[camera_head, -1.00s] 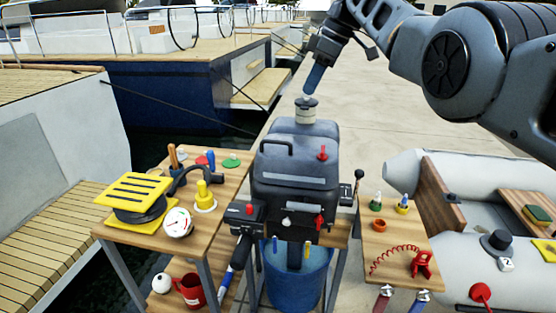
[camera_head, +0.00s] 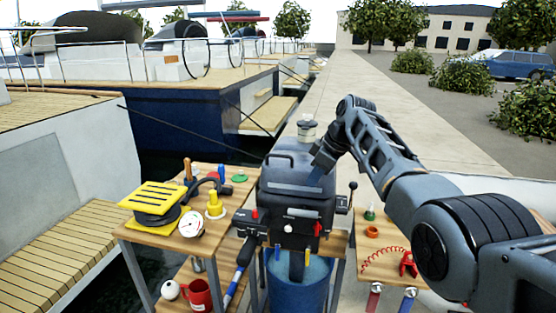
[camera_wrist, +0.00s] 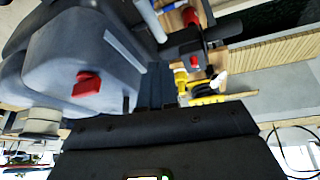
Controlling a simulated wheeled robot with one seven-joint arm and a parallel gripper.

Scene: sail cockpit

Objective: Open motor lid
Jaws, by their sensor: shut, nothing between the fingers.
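The motor's dark grey lid (camera_head: 283,180), with a carrying handle (camera_head: 281,158) on top, sits on the motor above a blue tub. It looks closed. My gripper (camera_head: 314,186) is shut and empty, pointing down at the right side of the lid. I cannot tell whether it touches the lid. In the wrist view the lid (camera_wrist: 70,55) fills the upper left, with a red latch (camera_wrist: 87,84) on it.
A round light cap (camera_head: 307,130) stands on top behind the lid. Left is a wooden table (camera_head: 237,190) with a yellow-black device and small tools. Right is another table (camera_head: 383,252) with a red coiled cord. A blue tub (camera_head: 297,290) is below.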

